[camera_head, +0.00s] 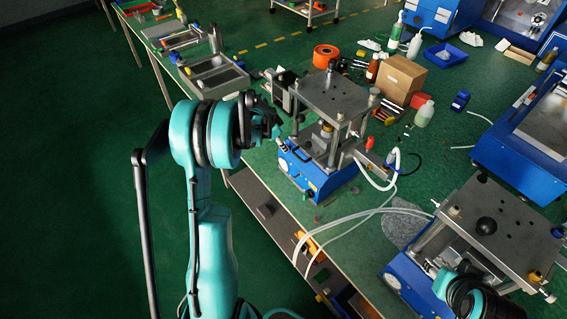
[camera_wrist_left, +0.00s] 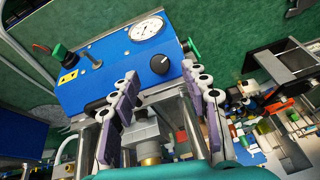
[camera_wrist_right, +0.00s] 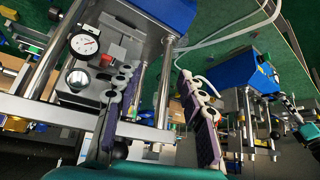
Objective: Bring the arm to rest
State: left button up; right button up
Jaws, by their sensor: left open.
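My left gripper (camera_head: 272,122) is beside the left side of the nearer-centre crimping press (camera_head: 335,95), at the height between its base and top plate. In the left wrist view its purple-padded fingers (camera_wrist_left: 165,110) are spread apart with nothing held. The blue press base (camera_wrist_left: 130,65), with a round gauge and black knob, shows beyond them. My right arm is at the bottom right of the head view, by a second press (camera_head: 495,222), and its fingers are hidden there. In the right wrist view the fingers (camera_wrist_right: 160,110) are apart and empty, with press posts and a gauge close by.
A cardboard box (camera_head: 400,78), bottles (camera_head: 424,113) and an orange spool (camera_head: 325,56) stand behind the first press. White hoses (camera_head: 345,217) loop between the presses. Grey trays (camera_head: 215,76) lie at the left. The dark green floor left of my left arm is clear.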

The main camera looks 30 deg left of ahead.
pick_arm(q)
jog(key=shift+v, duration=0.85)
jog(key=s+d+r+n+b, duration=0.35)
jog(key=s+d+r, duration=0.5)
jog(key=d, duration=0.35)
jog(key=s+d+f+n+t+b, duration=0.1)
jog(key=s+d+b, duration=0.1)
jog(key=s+d, duration=0.3)
jog(key=s+d+f+n+t+y+b, duration=0.1)
jog(key=s+d, duration=0.3)
jog(key=s, duration=0.9)
jog(key=shift+d+f+n+t+b, duration=0.3)
jog(key=shift+d+f+n+b, duration=0.1)
jog(key=shift+f+b, duration=0.45)
